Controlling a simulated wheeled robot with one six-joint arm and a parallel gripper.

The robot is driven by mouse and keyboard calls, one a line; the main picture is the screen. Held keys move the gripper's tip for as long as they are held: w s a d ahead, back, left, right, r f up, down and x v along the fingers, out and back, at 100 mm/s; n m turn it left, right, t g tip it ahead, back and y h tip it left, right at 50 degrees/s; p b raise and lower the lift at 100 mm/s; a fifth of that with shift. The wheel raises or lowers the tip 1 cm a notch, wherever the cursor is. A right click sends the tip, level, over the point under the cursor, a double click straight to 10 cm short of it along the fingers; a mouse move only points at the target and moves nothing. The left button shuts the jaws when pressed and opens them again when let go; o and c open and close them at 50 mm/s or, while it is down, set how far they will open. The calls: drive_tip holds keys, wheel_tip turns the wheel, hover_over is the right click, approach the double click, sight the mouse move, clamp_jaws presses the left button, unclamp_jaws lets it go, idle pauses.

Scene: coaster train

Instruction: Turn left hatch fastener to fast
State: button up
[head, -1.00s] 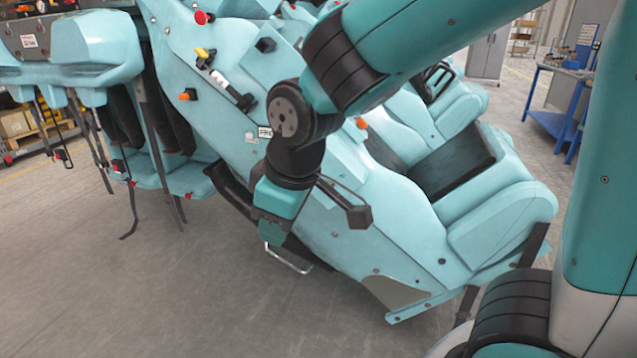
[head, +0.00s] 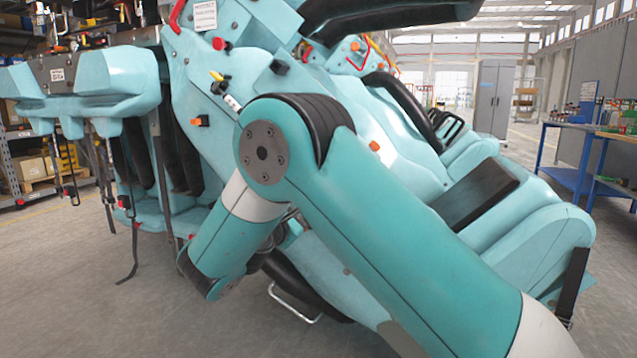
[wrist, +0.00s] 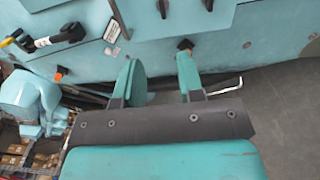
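My gripper (wrist: 158,75) is open and empty in the wrist view, its two teal fingers apart in front of the teal car side (wrist: 235,48). A small black block (wrist: 185,44) sits on the panel just beyond the right fingertip. A lever with a white and black grip (wrist: 62,37) and a yellow-and-black handle (wrist: 14,39) are at the upper left. A small printed label (wrist: 113,31) is between the lever and the fingers. I cannot tell for sure which fitting is the left hatch fastener. In the head view my arm hides the gripper and part of the panel.
An orange button (wrist: 60,73) is on the panel left of the fingers. In the head view are a red knob (head: 221,43), a bent metal bar (head: 292,304) low on the car, and a blue workbench (head: 570,150) at right. The floor at lower left is clear.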

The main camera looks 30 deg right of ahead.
drive_tip(key=p+x, duration=0.5)
drive_tip(key=x, duration=1.1)
drive_tip(key=shift+d+p, duration=0.2)
drive_tip(key=shift+p, duration=0.1)
drive_tip(key=shift+s+f, duration=0.1)
clamp_jaws()
